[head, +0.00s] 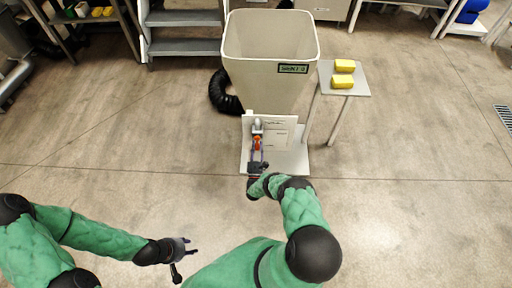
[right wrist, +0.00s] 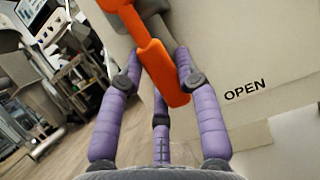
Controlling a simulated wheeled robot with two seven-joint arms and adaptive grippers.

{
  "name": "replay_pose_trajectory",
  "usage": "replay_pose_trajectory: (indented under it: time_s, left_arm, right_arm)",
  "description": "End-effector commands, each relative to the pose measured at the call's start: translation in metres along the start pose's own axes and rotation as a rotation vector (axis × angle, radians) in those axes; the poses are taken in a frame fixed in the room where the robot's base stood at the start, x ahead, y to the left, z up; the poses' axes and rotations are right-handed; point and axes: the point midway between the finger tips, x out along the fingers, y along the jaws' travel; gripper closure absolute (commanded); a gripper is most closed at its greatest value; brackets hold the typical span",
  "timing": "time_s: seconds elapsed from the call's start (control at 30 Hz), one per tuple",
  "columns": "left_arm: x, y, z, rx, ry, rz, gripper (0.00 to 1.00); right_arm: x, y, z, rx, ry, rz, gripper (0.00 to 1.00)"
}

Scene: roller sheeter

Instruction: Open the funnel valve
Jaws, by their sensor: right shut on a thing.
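The large cream funnel (head: 270,70) stands at the top centre of the head view, with a dark label on its front. Its orange valve handle (head: 258,142) shows small below it. In the right wrist view the handle (right wrist: 160,70) slants down and to the right from a grey fitting. My right gripper (head: 257,155) is shut on the handle. In the right wrist view, purple fingers of this gripper (right wrist: 157,68) lie on both sides of it. My left gripper (head: 188,255) is open and empty above the floor, at the lower left.
The word "OPEN" (right wrist: 245,90) is printed on a pale panel right of the handle. A small side table (head: 350,90) with two yellow blocks (head: 344,66) stands right of the funnel. A black hose (head: 222,92) lies at left. Grey steps (head: 182,45) stand behind. The floor in front is clear.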

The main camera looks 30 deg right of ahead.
Motion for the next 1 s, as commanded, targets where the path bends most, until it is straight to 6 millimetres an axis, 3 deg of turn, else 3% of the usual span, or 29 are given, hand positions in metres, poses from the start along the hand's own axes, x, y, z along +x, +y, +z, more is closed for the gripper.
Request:
replay_pose_trajectory:
  time_s: [0.03, 0.07, 0.13, 0.57, 1.0]
  left_arm:
    - [0.0, 0.0, 0.0, 0.0, 0.0, 0.0, 0.6]
    - [0.0, 0.0, 0.0, 0.0, 0.0, 0.0, 0.6]
    - [0.0, 0.0, 0.0, 0.0, 0.0, 0.0, 0.6]
    - [0.0, 0.0, 0.0, 0.0, 0.0, 0.0, 0.6]
    - [0.0, 0.0, 0.0, 0.0, 0.0, 0.0, 0.6]
  right_arm:
    - [0.001, 0.002, 0.0, 0.007, 0.0, 0.004, 1.0]
    - [0.002, 0.002, 0.0, 0.007, 0.0, 0.004, 0.61]
    - [0.001, 0.002, 0.0, 0.006, -0.001, 0.004, 0.42]
    - [-0.006, 0.001, -0.001, 0.002, 0.002, 0.003, 0.42]
    - [-0.084, 0.001, -0.001, 0.004, 0.004, 0.004, 0.42]
